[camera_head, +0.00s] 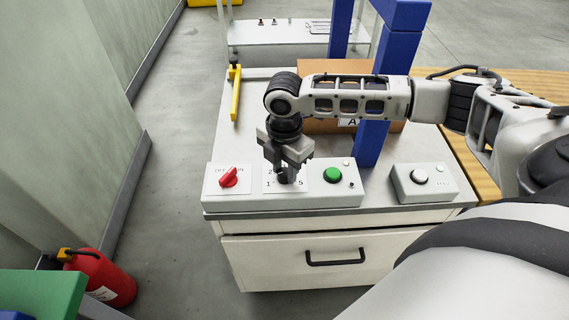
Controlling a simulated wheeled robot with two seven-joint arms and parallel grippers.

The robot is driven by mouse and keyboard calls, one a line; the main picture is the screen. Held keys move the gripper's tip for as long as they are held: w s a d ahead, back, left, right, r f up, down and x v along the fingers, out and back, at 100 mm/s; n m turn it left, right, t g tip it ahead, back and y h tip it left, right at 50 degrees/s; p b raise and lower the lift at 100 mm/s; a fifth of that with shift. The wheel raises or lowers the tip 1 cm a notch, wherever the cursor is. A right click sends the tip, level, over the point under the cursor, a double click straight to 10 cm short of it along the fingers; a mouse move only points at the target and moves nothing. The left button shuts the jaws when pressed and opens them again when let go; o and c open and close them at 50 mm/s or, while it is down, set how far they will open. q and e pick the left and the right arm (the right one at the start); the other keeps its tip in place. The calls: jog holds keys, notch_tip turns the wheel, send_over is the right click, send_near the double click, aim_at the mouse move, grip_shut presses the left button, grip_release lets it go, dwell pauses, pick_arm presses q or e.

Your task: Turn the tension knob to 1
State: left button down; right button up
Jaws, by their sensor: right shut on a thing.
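The tension knob (284,179) is a dark knob on the middle plate of the control panel (313,202), mostly hidden by my right gripper. The numbers 1 and 5 show on the plate at either side of it, and part of a 2 shows above. My right gripper (286,172) points down over the plate and is shut on the knob. The knob's pointer is hidden, so its setting cannot be read. My left gripper is not in view.
A red switch (228,177) sits left of the knob, and a green button (332,175) to its right. A separate box with a white button (420,176) stands further right.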

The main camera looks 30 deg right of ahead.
aim_at(285, 172)
jog(key=o, duration=1)
notch_tip(285, 172, up, 16)
dwell(0.5)
